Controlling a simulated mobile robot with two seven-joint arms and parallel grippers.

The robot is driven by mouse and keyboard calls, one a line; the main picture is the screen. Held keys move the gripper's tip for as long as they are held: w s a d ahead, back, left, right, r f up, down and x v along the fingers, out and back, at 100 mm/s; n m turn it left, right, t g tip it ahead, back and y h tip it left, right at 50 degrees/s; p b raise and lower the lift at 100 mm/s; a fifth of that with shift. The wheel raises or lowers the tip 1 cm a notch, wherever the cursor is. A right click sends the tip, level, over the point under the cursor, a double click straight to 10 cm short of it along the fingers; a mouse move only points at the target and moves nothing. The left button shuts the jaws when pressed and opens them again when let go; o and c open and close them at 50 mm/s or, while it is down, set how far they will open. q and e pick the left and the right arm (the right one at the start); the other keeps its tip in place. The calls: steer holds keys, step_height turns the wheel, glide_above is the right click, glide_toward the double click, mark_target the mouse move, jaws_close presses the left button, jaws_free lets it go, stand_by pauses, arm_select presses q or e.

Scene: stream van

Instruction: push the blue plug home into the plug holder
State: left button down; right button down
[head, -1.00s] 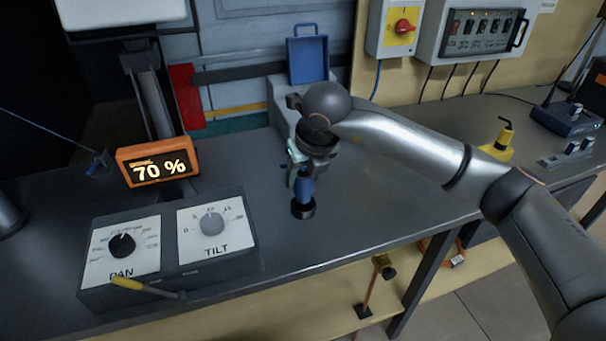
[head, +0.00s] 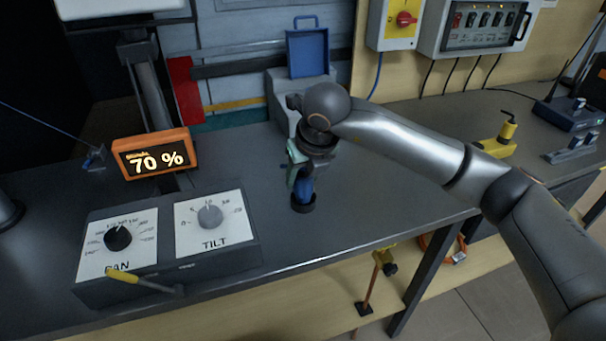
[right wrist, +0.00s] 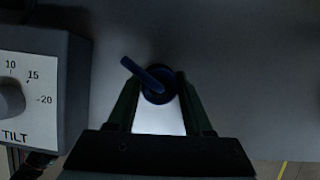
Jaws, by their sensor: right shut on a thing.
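The blue plug (head: 305,188) stands about upright on the workbench, its lower end in or at the mouth of the dark round plug holder (head: 303,207). How deep it sits cannot be told. My right gripper (head: 301,174) comes down from above and is shut on the plug's upper part, hiding some of it. In the right wrist view the plug (right wrist: 146,74) shows as a blue bar and dark round body between the fingertips of the gripper (right wrist: 158,88). The holder is mostly hidden under the plug there. My left gripper is not in view.
A control box with PAN and TILT dials (head: 210,255) stands left of the holder, with a yellow-handled tool (head: 125,277) at its front. An orange 70 % display (head: 155,155) is behind it. The bench right of the holder is clear.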

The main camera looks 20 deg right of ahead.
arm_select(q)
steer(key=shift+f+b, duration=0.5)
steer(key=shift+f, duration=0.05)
arm_select(e)
steer(key=shift+f, duration=0.6)
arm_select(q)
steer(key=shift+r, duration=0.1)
arm_select(e)
steer(key=shift+c, duration=1.1)
jaws_free()
steer(key=shift+v, duration=1.1)
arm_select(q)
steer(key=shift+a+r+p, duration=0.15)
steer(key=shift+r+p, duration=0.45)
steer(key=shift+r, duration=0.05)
arm_select(e)
steer(key=v, duration=1)
steer(key=shift+r, duration=0.2)
steer(key=shift+s, duration=0.1)
